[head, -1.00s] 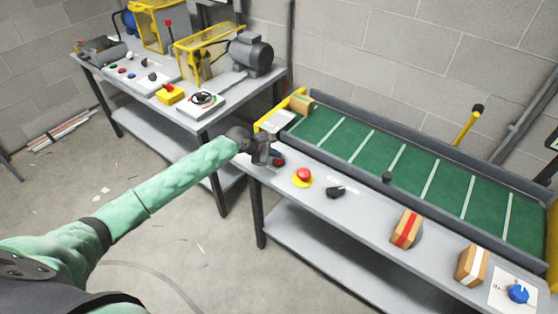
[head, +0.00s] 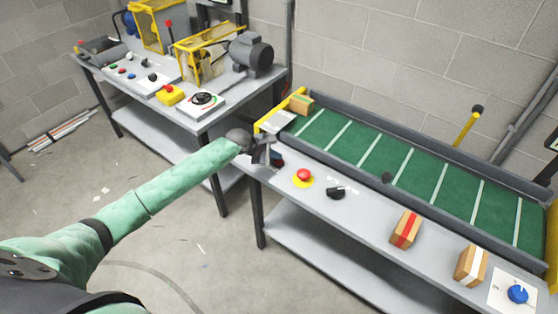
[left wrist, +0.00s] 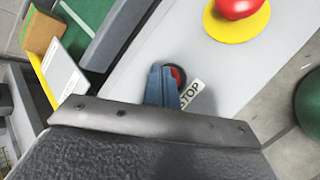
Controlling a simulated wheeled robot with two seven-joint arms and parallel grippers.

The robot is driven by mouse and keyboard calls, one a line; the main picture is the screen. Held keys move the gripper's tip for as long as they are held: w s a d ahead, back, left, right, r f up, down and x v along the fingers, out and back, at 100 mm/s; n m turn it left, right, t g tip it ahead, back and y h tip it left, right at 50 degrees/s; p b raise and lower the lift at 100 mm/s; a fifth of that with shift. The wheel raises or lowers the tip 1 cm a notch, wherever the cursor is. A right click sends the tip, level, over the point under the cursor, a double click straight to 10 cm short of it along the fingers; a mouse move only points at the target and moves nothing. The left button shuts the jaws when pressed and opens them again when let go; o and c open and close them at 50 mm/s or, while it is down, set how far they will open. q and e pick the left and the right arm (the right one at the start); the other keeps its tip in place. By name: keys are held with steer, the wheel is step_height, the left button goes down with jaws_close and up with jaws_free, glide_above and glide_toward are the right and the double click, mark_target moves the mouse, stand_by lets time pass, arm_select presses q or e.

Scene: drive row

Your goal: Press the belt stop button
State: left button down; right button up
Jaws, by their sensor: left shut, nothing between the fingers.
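The belt stop button is a small red button in a dark ring, beside a STOP label (left wrist: 190,95). In the left wrist view the red button (left wrist: 178,76) is partly covered by my fingers. In the head view the gripper hides most of it. My left gripper (head: 268,156) is shut and empty, with its fingertips at the button; I cannot tell whether they touch it. The shut fingers also show in the left wrist view (left wrist: 160,86). The green belt (head: 405,165) with white stripes lies behind the grey ledge. My right gripper is not in view.
A red mushroom button on a yellow base (head: 303,176) and a black knob (head: 336,192) stand right of the gripper. Two boxes, one red-striped (head: 405,229) and one white-striped (head: 470,264), sit farther along. Another bench (head: 215,115) stands behind left.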

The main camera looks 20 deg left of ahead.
mark_target(276, 161)
arm_select(q)
steer(key=shift+f, duration=0.3)
stand_by(0.4)
steer(key=shift+r+p, duration=0.1)
steer(key=shift+p, duration=0.2)
steer(key=shift+r+p, duration=0.4)
steer(key=shift+p, duration=0.35)
steer(key=shift+r, duration=0.1)
step_height(276, 161, up, 6)
steer(key=p, duration=0.6)
